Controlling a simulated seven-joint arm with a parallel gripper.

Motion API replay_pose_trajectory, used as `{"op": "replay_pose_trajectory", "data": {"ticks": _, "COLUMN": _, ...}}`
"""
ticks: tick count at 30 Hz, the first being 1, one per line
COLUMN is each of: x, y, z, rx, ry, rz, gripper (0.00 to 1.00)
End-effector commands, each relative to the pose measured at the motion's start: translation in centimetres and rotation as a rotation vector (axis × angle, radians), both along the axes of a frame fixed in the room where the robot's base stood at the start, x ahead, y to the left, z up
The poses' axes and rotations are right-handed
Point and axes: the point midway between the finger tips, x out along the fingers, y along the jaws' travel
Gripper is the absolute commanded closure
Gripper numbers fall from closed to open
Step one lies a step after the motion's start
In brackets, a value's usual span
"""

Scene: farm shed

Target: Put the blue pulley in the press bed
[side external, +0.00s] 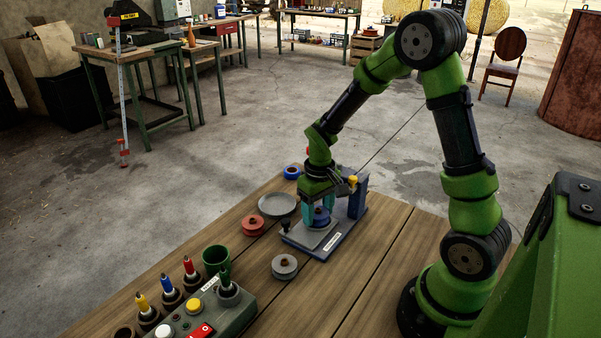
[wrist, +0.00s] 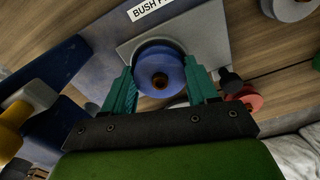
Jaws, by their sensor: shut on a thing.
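The blue pulley (side external: 321,216) is between my gripper's fingers, over the grey plate of the press bed (side external: 306,238). In the wrist view the blue pulley (wrist: 160,72) shows its brown centre, with a teal finger on each side. My gripper (side external: 319,213) is shut on it, pointing down. In the wrist view my gripper (wrist: 161,88) covers the near part of the bed plate (wrist: 208,38). The pulley is at or just above the plate; I cannot tell if it touches. The press's blue upright (side external: 357,198) stands right of my gripper.
A red pulley (side external: 253,225), a grey pulley (side external: 284,267), a grey dish (side external: 277,204) and a blue ring (side external: 292,172) lie around the press on the wooden table. A green cup (side external: 216,260) and a control box (side external: 215,312) stand at the front left. Bare table lies right of the press.

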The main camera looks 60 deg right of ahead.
Motion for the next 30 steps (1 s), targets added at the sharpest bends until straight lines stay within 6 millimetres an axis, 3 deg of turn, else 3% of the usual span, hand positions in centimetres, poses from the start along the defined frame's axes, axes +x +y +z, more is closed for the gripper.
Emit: {"op": "replay_pose_trajectory", "data": {"ticks": 30, "x": -0.05, "y": 0.02, "z": -0.69, "rx": 0.000, "ry": 0.001, "rz": 0.000, "gripper": 0.75}}
